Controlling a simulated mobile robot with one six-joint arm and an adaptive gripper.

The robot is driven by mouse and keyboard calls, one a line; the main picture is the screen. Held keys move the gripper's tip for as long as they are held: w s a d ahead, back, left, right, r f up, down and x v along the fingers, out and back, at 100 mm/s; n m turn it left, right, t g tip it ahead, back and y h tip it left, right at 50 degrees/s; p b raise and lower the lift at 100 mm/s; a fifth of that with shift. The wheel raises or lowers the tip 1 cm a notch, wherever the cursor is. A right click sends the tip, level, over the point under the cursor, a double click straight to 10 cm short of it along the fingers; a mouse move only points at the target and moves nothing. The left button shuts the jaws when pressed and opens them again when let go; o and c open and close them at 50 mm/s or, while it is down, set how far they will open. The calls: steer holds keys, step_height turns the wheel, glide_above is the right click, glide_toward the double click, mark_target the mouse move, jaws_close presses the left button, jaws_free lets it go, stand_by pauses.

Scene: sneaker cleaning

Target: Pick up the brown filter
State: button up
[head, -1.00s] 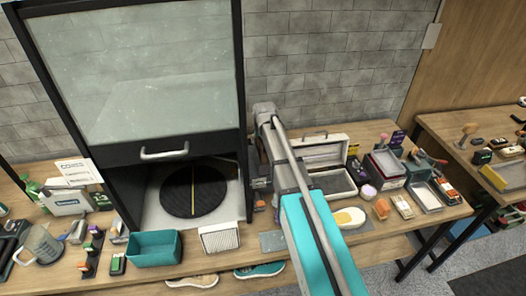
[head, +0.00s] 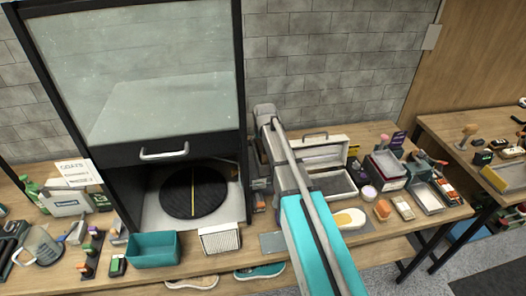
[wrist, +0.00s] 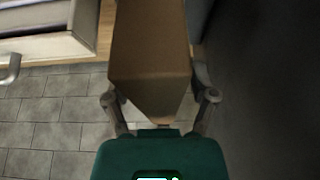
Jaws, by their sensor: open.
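A brown box-shaped block (wrist: 150,45), which looks like the brown filter, fills the upper middle of the wrist view. My gripper (wrist: 160,101) is open, with one finger on each side of the block's near end. I cannot tell whether either finger touches it. In the head view my arm reaches to the narrow strip between the black booth and the open white case. My gripper and the brown filter cannot be made out clearly there.
The black booth (head: 124,150) with a round dark turntable (head: 194,192) stands left of my arm. The open white case (head: 336,184) is close on the right. A white pleated filter (head: 220,239) and a teal bin (head: 153,249) sit at the front. Small items crowd the bench's right end.

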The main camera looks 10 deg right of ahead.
stand_by(0.4)
jaws_close()
steer(key=shift+r, duration=0.2)
stand_by(0.3)
step_height(320, 180, up, 10)
steer(key=p, duration=1)
stand_by(0.6)
